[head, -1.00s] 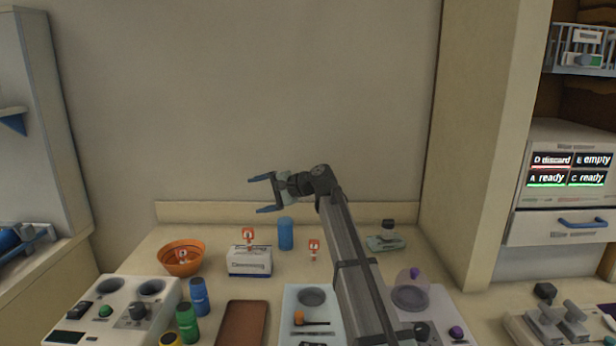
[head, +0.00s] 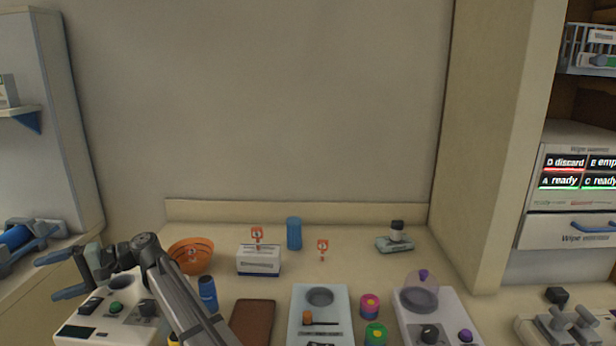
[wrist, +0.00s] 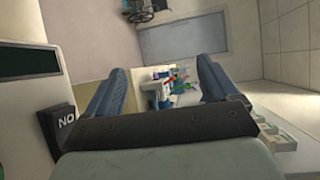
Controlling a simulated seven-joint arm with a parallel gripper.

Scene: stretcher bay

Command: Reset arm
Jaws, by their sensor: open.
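In the wrist view my gripper (wrist: 165,85) also shows two blue-grey fingers spread wide and empty. My arm comes up from the bottom of the head view and covers part of the counter's left front, including part of that device.
An orange bowl (head: 190,257), a blue bottle (head: 207,293), a white box (head: 258,260) and a blue cup (head: 294,233) stand near my arm. A brown pad (head: 252,322) lies in front. A clear dome (head: 421,292) is farther right. The counter's back middle has free room.

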